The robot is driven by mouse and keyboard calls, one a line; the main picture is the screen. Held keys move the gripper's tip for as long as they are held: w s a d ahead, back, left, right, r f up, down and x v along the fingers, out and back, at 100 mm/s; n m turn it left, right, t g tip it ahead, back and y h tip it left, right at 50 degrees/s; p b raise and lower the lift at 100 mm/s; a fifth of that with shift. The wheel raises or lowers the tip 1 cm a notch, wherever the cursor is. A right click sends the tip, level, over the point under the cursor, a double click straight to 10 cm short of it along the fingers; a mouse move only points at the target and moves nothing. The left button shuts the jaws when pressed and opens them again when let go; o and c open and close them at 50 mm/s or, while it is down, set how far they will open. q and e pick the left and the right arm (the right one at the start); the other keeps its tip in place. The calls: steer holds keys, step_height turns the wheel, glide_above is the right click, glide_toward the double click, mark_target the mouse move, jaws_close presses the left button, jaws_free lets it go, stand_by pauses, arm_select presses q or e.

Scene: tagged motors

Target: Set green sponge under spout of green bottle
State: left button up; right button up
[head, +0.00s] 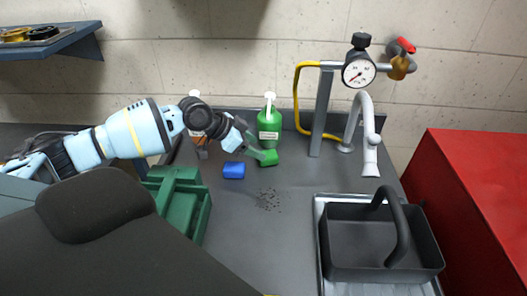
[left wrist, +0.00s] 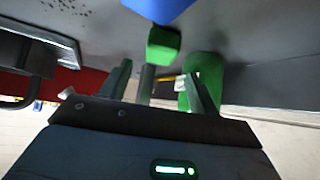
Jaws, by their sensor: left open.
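The green sponge (head: 269,158) lies on the dark counter just in front of the green bottle (head: 269,130), which stands upright with a white pump top. My left gripper (head: 257,150) is open, with its fingertips close to the sponge's left side in the head view. In the left wrist view the sponge (left wrist: 163,46) is beyond the open fingers (left wrist: 158,82), not visibly held. The bottle (left wrist: 206,72) shows there behind the right finger. I cannot tell whether the fingers touch the sponge. My right gripper is not in view.
A blue sponge (head: 234,170) lies left of the green one. An orange-brown bottle (head: 196,141) is partly hidden by my left arm. A green crate (head: 182,205), dark specks (head: 268,199), a gauge post (head: 321,115), a faucet (head: 369,135) and a black basket (head: 375,255) are nearby.

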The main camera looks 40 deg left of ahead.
arm_select(q)
steer(key=v, duration=0.5)
steer(key=shift+s+a+r, duration=0.2)
steer(key=shift+s+r, duration=0.05)
steer(key=shift+s, duration=0.05)
